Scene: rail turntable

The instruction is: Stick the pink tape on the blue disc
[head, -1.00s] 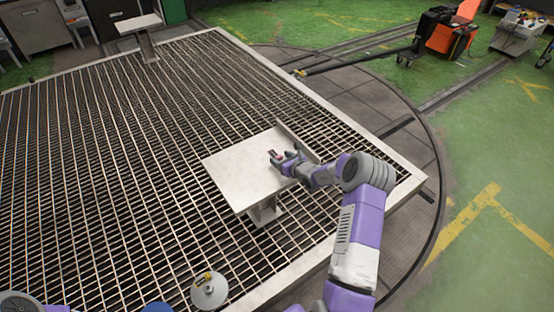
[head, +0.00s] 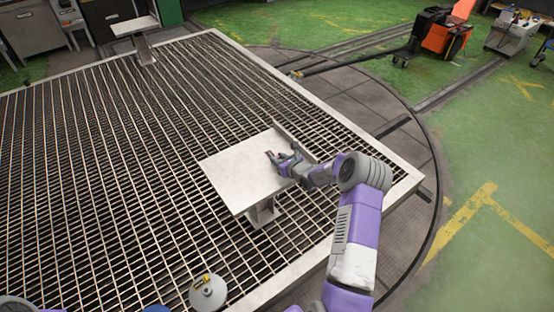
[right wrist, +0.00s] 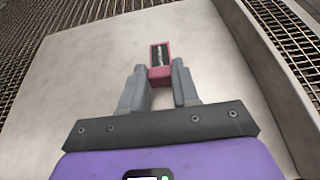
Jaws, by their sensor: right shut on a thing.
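The pink tape (right wrist: 160,72) is a small pink block with a dark panel and a pale streak on its face. My right gripper (head: 274,157) is over the pale tabletop (head: 232,175) in the head view. In the right wrist view my right gripper (right wrist: 159,76) is shut on the near end of the tape, and the far end sticks out past the fingertips. A rounded blue shape (head: 157,308), perhaps the blue disc, is cut off by the head view's bottom edge. My left gripper is not in view.
A grey disc (head: 208,293) with a small yellow item on it stands at the bottom of the head view. A raised ledge (head: 294,141) edges the tabletop. Metal grating (head: 90,170) surrounds the table. A second small table (head: 135,26) stands far back.

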